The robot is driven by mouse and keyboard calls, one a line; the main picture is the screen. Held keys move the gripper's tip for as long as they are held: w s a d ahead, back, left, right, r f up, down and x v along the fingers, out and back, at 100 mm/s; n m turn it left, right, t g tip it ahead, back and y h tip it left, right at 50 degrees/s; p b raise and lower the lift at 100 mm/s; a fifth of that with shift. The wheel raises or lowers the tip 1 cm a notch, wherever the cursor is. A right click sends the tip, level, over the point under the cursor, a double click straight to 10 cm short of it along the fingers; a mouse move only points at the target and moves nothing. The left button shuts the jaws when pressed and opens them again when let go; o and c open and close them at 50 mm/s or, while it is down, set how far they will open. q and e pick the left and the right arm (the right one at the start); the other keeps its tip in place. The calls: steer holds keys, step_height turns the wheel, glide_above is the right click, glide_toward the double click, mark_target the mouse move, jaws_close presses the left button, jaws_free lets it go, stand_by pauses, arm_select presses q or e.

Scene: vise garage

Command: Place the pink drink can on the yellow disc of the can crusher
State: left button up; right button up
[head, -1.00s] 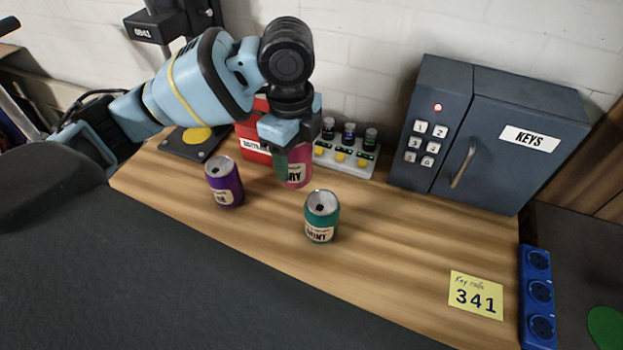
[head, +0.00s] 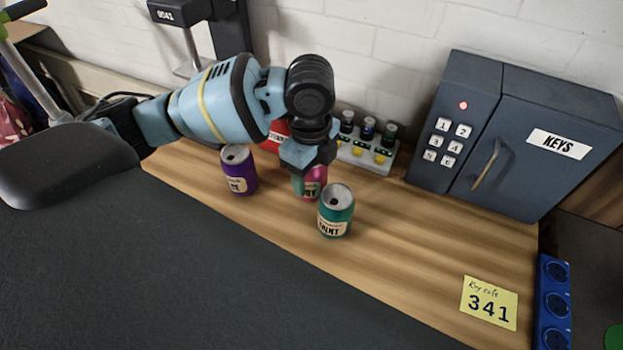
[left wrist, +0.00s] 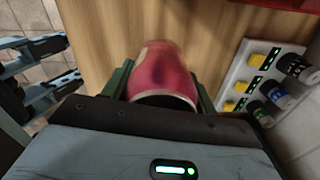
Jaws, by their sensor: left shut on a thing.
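The pink drink can (head: 314,181) is in my left gripper (head: 308,178), between the purple and teal cans in the head view. In the left wrist view the pink can (left wrist: 168,75) sits between the dark green fingers (left wrist: 163,90), which are shut on it. The gripper hides the can's top, and I cannot tell whether its base touches the wood.
A purple can (head: 238,171) stands left, a teal can (head: 336,212) stands close in front. Behind are a red box (head: 275,136) and a white rack (head: 368,153) with small bottles. A grey key safe (head: 520,130) stands right.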

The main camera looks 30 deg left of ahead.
arm_select(q)
step_height(320, 180, down, 3)
steer(key=shift+r, duration=0.1)
arm_select(e)
steer(key=shift+s+f, duration=0.15)
steer(key=shift+f, duration=0.1)
steer(key=shift+r, duration=0.1)
arm_select(q)
steer(key=o, duration=0.9)
steer(key=shift+o, duration=0.2)
step_height(320, 180, up, 11)
steer(key=shift+f+p, duration=0.15)
steer(key=shift+p, duration=0.45)
steer(key=shift+r, duration=0.65)
steer(key=shift+c, duration=0.3)
arm_select(e)
steer(key=shift+w+d+r, duration=0.1)
steer(key=shift+w+r, duration=0.7)
steer(key=shift+r, duration=0.05)
